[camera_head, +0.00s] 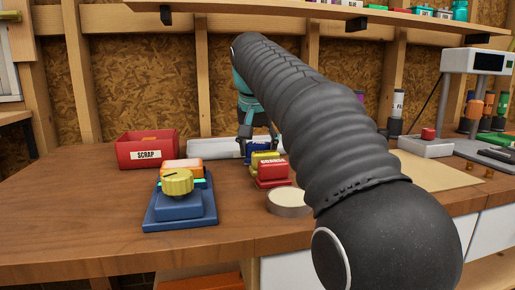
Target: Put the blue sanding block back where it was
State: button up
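A small blue block (258,147), which looks like the blue sanding block, shows behind a yellow block (263,159) and a red block (272,172) with white lettering. My gripper (257,143) is at the blue block, with dark fingers to its left and right. Whether the fingers touch it is too small to tell. The block's lower part is hidden by the yellow and red blocks. My dark ribbed arm covers the area right of the gripper.
A red bin labelled SCRAP (128,155) and a long white tray (203,150) stand at the back. The left bench top (70,205) is clear.

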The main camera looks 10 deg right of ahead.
jog(key=shift+f, duration=0.1)
jog(key=o, duration=1.2)
jog(key=p+v, duration=0.2)
jog(key=v, duration=1)
